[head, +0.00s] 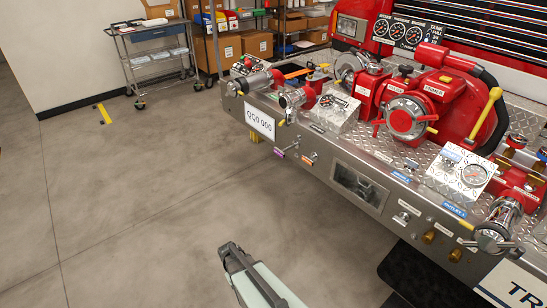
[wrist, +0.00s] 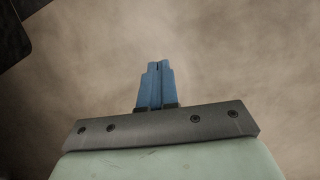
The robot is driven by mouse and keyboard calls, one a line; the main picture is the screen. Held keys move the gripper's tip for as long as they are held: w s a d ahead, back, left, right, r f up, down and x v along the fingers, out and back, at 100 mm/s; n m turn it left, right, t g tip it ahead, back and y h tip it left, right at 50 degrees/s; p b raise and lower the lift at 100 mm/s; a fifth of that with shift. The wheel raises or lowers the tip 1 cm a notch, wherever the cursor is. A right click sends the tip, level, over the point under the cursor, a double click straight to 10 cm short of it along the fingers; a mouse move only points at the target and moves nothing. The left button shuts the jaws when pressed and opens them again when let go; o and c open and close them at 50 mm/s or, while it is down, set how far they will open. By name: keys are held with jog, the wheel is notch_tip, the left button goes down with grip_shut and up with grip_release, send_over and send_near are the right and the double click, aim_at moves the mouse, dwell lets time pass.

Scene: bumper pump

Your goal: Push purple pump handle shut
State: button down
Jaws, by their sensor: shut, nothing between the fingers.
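The purple pump handle (head: 279,153) is a small purple-ended piece low on the front face of the steel bumper, below the licence plate. It appears to stick out from the face. It is small, and I cannot tell exactly how far out it is. My gripper (head: 231,250) is at the bottom middle of the head view, over open floor, apart from the handle and nearer the camera. The handle is not in the wrist view.
The diamond-plate bumper (head: 385,160) carries several gauges, valves and a red pump (head: 410,115). An orange-ended piece (head: 309,158) is right of the purple handle. The floor (head: 150,200) in front is clear. A wheeled cart (head: 155,55) stands at the back left.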

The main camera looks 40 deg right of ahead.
jog(key=w+d+h, duration=0.3)
jog(key=w+d, duration=0.6)
jog(key=w, duration=0.2)
jog(key=n+t+h, duration=0.4)
jog(key=n+h, duration=1)
jog(key=n, duration=0.6)
send_near(278, 153)
jog(key=d, duration=0.6)
jog(key=shift+d+f, duration=0.2)
jog(key=shift+d, duration=0.2)
